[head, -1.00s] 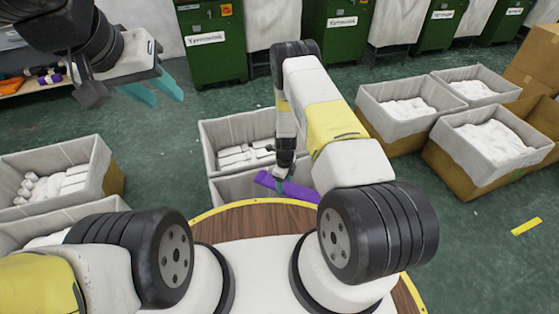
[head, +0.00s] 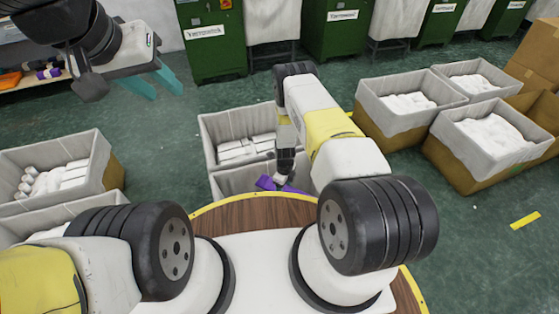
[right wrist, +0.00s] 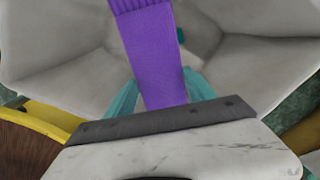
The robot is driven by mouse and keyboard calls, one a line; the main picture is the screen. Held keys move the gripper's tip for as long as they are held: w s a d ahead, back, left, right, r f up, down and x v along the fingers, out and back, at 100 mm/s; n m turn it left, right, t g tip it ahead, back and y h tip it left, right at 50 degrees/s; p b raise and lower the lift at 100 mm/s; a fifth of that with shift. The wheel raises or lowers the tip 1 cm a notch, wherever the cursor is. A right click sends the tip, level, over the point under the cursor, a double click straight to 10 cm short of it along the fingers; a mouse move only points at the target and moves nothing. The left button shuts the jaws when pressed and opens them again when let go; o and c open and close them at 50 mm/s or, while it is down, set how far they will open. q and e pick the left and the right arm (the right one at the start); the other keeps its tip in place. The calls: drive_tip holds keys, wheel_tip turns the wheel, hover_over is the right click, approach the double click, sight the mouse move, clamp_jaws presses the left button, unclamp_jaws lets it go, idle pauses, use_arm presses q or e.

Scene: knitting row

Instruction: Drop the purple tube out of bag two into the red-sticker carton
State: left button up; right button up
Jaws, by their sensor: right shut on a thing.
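The purple tube (head: 265,183) is in the grip of my right gripper (head: 281,182), at the near lined carton (head: 232,182) just beyond my round wooden top. Only a small part of the tube shows in the head view. In the right wrist view the ribbed purple tube (right wrist: 150,55) stands between the teal fingers (right wrist: 160,95), with pale bag liner (right wrist: 60,50) around it. My left gripper (head: 155,85) is empty, its teal fingers apart, high at the upper left. I see no red sticker on any carton, and no bag number is readable.
A lined carton with white packs (head: 208,140) stands behind the near one. Green machines (head: 212,40) line the back. Open floor (head: 450,230) lies at right.

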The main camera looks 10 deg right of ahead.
sight(284, 190)
drive_tip(key=o, duration=1.4)
drive_tip(key=shift+r, duration=0.1)
wheel_tip(284, 190, up, 8)
drive_tip(key=shift+f, duration=0.15)
